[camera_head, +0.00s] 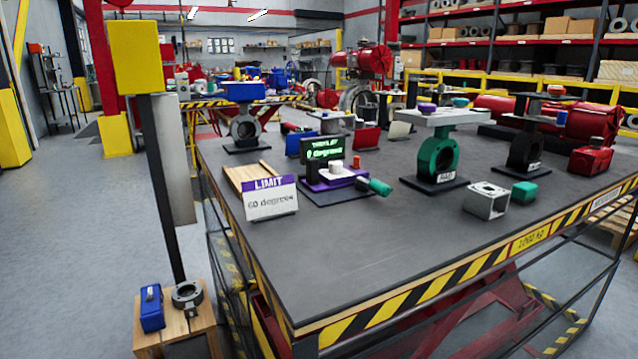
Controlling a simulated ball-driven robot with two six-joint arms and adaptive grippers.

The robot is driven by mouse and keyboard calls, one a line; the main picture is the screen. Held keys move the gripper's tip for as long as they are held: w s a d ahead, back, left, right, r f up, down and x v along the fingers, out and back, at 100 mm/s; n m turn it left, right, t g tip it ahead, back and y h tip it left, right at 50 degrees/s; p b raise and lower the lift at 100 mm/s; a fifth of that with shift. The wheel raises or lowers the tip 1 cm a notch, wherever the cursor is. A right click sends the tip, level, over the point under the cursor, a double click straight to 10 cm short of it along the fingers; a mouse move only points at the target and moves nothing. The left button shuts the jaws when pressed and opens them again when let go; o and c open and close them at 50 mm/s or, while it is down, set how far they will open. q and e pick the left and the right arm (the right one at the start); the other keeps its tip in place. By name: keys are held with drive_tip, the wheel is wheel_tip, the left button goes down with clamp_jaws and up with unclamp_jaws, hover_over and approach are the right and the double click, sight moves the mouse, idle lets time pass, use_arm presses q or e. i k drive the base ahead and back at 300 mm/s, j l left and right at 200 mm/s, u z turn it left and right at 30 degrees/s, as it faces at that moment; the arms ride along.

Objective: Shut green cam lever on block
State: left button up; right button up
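A device with a purple block (326,180) and a white round knob (335,168) sits on a dark plate on the lift table. A green handle (376,186) sticks out from its right side, toward the front right. It looks like the green cam lever, but its exact joint to the block is too small to tell. A grey hollow metal block (486,200) stands further right, with a small green block (524,192) beside it. Neither of my grippers is in view.
A LIMIT 60 degrees sign (269,198) and a display (323,149) stand near the device. A green valve (437,160) stands to the right. A post (160,180) with a yellow box rises at left. The table's (350,260) front is clear.

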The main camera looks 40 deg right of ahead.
sight(384, 190)
drive_tip(key=z, duration=1.65)
drive_tip(key=l+u, duration=0.1)
drive_tip(key=u, duration=0.3)
drive_tip(key=k, duration=0.05)
